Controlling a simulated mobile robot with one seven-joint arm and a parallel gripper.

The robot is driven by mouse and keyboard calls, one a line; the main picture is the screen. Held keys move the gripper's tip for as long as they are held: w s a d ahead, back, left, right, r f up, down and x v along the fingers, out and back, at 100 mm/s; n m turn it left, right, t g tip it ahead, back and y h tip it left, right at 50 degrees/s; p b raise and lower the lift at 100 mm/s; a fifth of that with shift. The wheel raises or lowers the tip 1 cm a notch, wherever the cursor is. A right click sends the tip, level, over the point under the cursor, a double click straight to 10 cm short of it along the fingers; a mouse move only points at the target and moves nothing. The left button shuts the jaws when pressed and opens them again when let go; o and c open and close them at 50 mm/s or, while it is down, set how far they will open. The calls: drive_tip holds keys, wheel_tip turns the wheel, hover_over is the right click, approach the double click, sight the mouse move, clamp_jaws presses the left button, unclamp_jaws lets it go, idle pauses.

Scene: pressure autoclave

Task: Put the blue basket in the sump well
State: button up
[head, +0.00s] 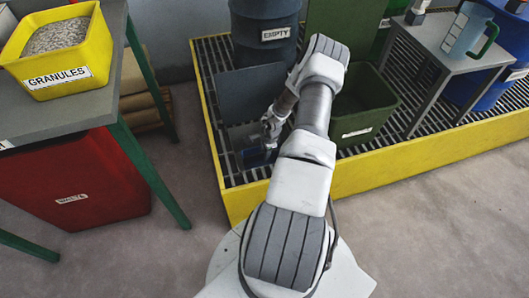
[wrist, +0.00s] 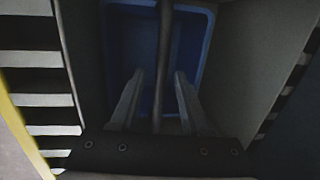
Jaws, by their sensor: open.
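The blue basket (head: 257,157) is low at the front left of the grated platform, partly hidden by my arm. In the wrist view the basket (wrist: 130,50) is seen from above, with a dark bar-like handle across its middle. The sump well shows as grey walls (wrist: 245,60) on both sides of the basket, below the grating; the basket appears to be within it. Whether it rests on the bottom cannot be told. My gripper (wrist: 158,88) is open, its fingers on either side of the handle with gaps visible. It also shows in the head view (head: 268,142).
A dark panel (head: 251,90) stands behind the well. A blue drum labelled EMPTY (head: 265,25) and a green bin (head: 365,108) stand on the grating. The yellow platform edge (head: 430,160) runs in front. A table (head: 60,105) with a yellow GRANULES tub (head: 65,75) is at left.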

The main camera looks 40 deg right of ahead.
wheel_tip(320, 180, up, 12)
drive_tip(key=s+p, duration=0.2)
drive_tip(key=p, duration=0.3)
idle(0.5)
